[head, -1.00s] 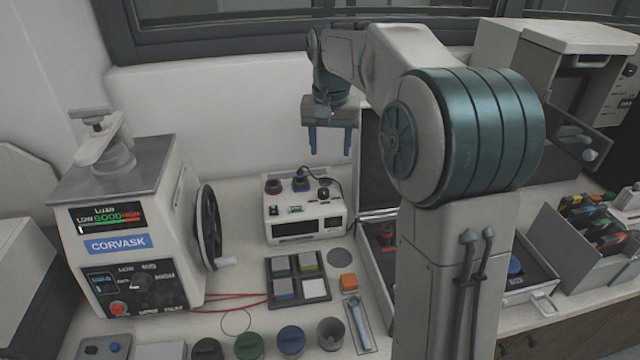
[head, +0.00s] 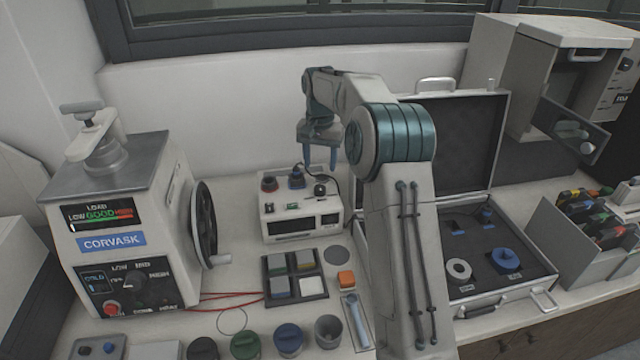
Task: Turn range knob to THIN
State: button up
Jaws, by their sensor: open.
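A small white instrument box (head: 284,230) stands at the back middle of the bench. On its top are a dark red knob (head: 269,183), a blue part (head: 296,179) and a black knob (head: 320,189). I cannot read its labels or tell which one is the range knob. My gripper (head: 320,160) is open, with its blue fingers pointing down above the box's right side. It appears apart from the knobs, though depth is hard to judge. The press (head: 120,215) marked CORVASK also has a black dial (head: 133,283) on its front panel.
A handwheel (head: 204,225) juts from the press's right side. An open case (head: 500,290) stands right, partly behind my arm.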

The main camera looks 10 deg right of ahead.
aim_at(320, 187)
notch_tip(320, 187, down, 8)
jog(key=shift+f+p, duration=0.1)
jog(key=shift+p, duration=0.3)
jog(key=shift+c, duration=0.3)
jog(key=c, duration=0.9)
